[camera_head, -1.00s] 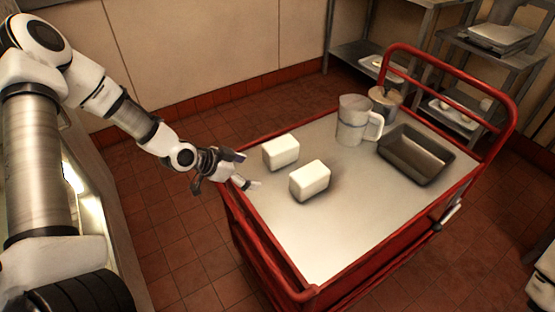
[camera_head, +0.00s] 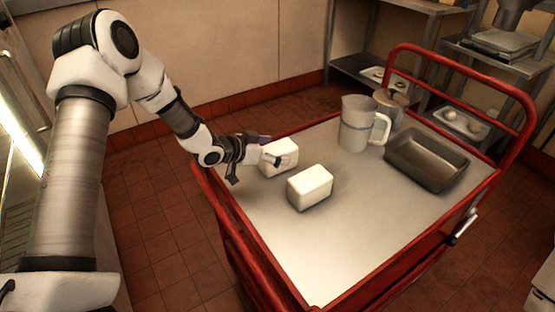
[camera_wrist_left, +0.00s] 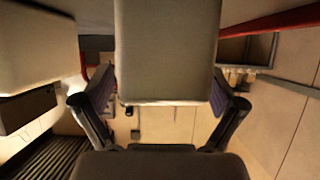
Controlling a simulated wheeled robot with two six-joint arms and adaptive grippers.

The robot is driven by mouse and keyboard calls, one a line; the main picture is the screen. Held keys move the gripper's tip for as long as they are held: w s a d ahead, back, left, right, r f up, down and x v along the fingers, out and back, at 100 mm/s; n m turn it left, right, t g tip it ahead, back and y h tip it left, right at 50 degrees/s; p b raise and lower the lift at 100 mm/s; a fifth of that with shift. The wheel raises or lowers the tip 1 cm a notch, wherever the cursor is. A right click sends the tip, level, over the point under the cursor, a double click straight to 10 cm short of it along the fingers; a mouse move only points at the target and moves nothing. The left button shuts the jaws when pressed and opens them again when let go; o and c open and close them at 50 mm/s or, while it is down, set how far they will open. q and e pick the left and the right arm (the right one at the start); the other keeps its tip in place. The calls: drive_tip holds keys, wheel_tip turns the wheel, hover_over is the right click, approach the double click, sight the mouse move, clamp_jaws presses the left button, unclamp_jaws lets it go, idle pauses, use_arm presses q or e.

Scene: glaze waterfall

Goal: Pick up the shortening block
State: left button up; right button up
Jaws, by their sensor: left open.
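Two plain white blocks sit on the cart top, and I cannot tell by looks which is the shortening. My left gripper (camera_head: 271,149) is open at the rear block (camera_head: 279,165), with its fingers reaching along the block and partly covering it. In the left wrist view this block (camera_wrist_left: 166,50) fills the middle between the two spread fingers of the left gripper (camera_wrist_left: 162,103). The front block (camera_head: 310,187) stands apart, nearer the cart's middle, and a pale block also shows at the left of the wrist view (camera_wrist_left: 38,45). My right gripper is not in view.
The red-railed cart (camera_head: 275,240) carries a pitcher (camera_head: 355,125), a lidded metal container (camera_head: 392,103) and a dark pan (camera_head: 427,160) toward its far right. The cart's front surface is clear. Metal shelves (camera_head: 350,68) stand behind.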

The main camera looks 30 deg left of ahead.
use_arm(q)
drive_tip(key=shift+w+d+f, duration=0.15)
drive_tip(key=shift+w+f, duration=0.1)
drive_tip(key=shift+w, duration=0.15)
drive_tip(key=shift+s, duration=0.1)
drive_tip(key=shift+r, duration=0.1)
drive_tip(key=c, duration=1.7)
drive_tip(key=shift+o, duration=0.2)
